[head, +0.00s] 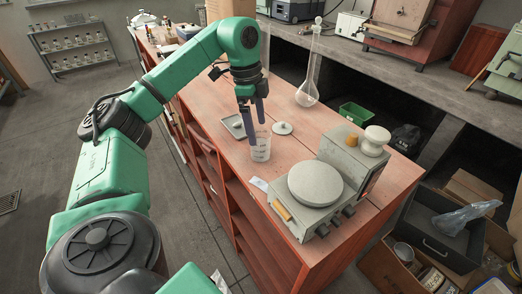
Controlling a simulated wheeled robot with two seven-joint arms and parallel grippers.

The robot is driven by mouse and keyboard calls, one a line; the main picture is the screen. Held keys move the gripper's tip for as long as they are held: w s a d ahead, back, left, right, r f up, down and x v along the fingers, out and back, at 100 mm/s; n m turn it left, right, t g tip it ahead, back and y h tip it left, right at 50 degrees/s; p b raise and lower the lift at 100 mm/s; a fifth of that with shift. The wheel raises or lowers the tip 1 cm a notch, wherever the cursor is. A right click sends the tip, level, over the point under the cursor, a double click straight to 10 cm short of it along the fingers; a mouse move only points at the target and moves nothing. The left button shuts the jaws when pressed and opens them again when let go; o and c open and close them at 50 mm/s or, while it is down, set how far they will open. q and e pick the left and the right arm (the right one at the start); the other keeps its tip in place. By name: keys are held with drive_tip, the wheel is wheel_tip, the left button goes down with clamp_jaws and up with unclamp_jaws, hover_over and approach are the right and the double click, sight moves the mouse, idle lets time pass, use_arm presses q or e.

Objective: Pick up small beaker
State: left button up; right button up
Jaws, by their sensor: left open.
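The small beaker (261,150) is clear glass with faint markings. It stands upright on the reddish wooden bench (290,152), just left of the grey hotplate. My left gripper (256,128) comes down from above and is open. Its dark fingers are at the beaker's rim, one toward the left side and one toward the back. I cannot tell whether they touch the glass. My right gripper is not in view.
A grey hotplate (315,184) stands to the right. A small tray (233,126) and a round white lid-like piece (282,128) lie close by.

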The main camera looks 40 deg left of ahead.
sight(262, 144)
use_arm(q)
drive_tip(key=f, duration=0.4)
drive_tip(key=d+f, duration=0.1)
drive_tip(key=f, duration=0.2)
drive_tip(key=shift+w+d+f+p, duration=0.1)
drive_tip(key=shift+w+p, duration=0.2)
drive_tip(key=shift+w, duration=0.1)
drive_tip(key=c, duration=1.5)
drive_tip(key=shift+r, duration=0.2)
